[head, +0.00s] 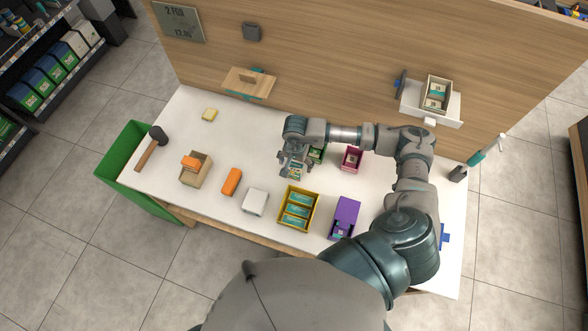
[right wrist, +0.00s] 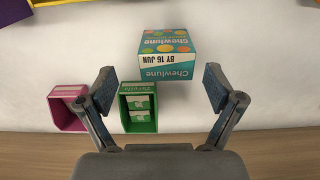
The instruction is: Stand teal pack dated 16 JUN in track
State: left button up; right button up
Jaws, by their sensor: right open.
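The teal pack dated 16 JUN (right wrist: 168,55) lies on the white counter, its date reading upside down in the right wrist view. In the head view this pack (head: 295,173) is partly under my right gripper (head: 291,162). My right gripper (right wrist: 158,78) is open, its fingers apart, with the pack ahead of and between the fingertips. A green open box (right wrist: 156,126) with packs inside stands beside it, also in the head view (head: 318,156). A pink box (right wrist: 66,93) stands near that. I cannot tell which container is the track. My left gripper is not in view.
A yellow tray (head: 283,216) of teal packs and a purple box (head: 346,210) stand at the counter's front. Orange packs (head: 231,181), a white box (head: 255,201) and a mallet (head: 150,148) lie left. A wooden panel rises behind.

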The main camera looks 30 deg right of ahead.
aim_at(294, 166)
jog(key=shift+a+f, duration=0.15)
jog(key=shift+f, duration=0.65)
jog(key=f, duration=0.3)
jog(key=w+f+p, duration=0.1)
jog(key=f, duration=0.1)
jog(key=shift+f, duration=0.2)
jog(key=shift+c, duration=0.3)
jog(key=c, duration=1.3)
notch_tip(294, 166, up, 10)
jog(key=shift+f+b, duration=0.1)
jog(key=shift+b, duration=0.45)
jog(key=w+a+r+n, duration=0.1)
jog(key=a+r+n, duration=0.1)
jog(key=r+n, duration=0.1)
jog(key=w+a+r+n, duration=0.1)
jog(key=a+r+n, duration=0.1)
jog(key=r+n, duration=0.1)
jog(key=w+a+r+n, duration=0.2)
jog(key=r+n, duration=0.1)
jog(key=r, duration=0.2)
jog(key=shift+w+a+r+n, duration=0.1)
jog(key=shift+a+n, duration=0.1)
jog(key=shift+n, duration=0.2)
